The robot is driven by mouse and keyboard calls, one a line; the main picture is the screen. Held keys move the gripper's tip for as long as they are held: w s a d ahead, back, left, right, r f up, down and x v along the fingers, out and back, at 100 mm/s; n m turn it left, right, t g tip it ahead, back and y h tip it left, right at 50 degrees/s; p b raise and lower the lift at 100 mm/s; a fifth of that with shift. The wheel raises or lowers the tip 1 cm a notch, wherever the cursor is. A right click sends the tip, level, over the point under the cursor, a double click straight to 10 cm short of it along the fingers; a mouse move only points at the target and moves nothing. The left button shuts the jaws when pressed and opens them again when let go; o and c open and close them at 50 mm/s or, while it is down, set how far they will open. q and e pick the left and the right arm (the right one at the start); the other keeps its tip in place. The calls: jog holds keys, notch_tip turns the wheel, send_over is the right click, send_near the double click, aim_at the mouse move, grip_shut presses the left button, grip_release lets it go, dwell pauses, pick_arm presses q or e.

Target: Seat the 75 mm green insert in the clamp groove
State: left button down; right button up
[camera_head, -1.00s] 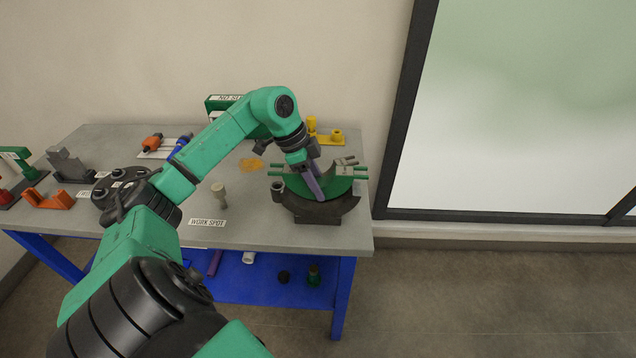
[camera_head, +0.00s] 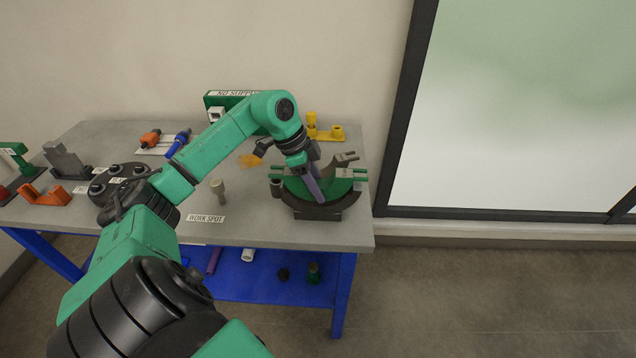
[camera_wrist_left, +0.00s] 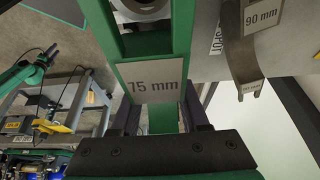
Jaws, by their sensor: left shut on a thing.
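The green insert (camera_head: 343,187) is a curved piece at the right end of the table. Its plate reads "75 mm" in the left wrist view (camera_wrist_left: 155,82). It lies in or just over the dark curved clamp (camera_head: 318,213); I cannot tell whether it is fully down in the groove. My left gripper (camera_head: 315,190) points down at the clamp and is shut on the insert. In the left wrist view its dark fingers (camera_wrist_left: 160,122) flank the green body. The groove itself is hidden by insert and gripper. My right gripper is not in view.
A grey-brown part labelled "90 mm" (camera_wrist_left: 262,15) is close beside the insert.

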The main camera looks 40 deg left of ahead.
pick_arm(q)
jog(key=shift+f+b, duration=0.45)
jog(key=shift+f, duration=0.25)
jog(key=c, duration=0.6)
grip_release()
jog(key=shift+o, duration=1.4)
jog(key=shift+s+a+r, duration=0.1)
jog(key=shift+a+r, duration=0.05)
jog(key=shift+r, duration=0.25)
jog(key=b+v, duration=0.1)
jog(key=v, duration=0.5)
jog(key=shift+s+a+r, duration=0.1)
jog(key=shift+a+r, duration=0.05)
jog(key=shift+r, duration=0.2)
jog(key=p+v, duration=0.1)
jog(key=v, duration=0.6)
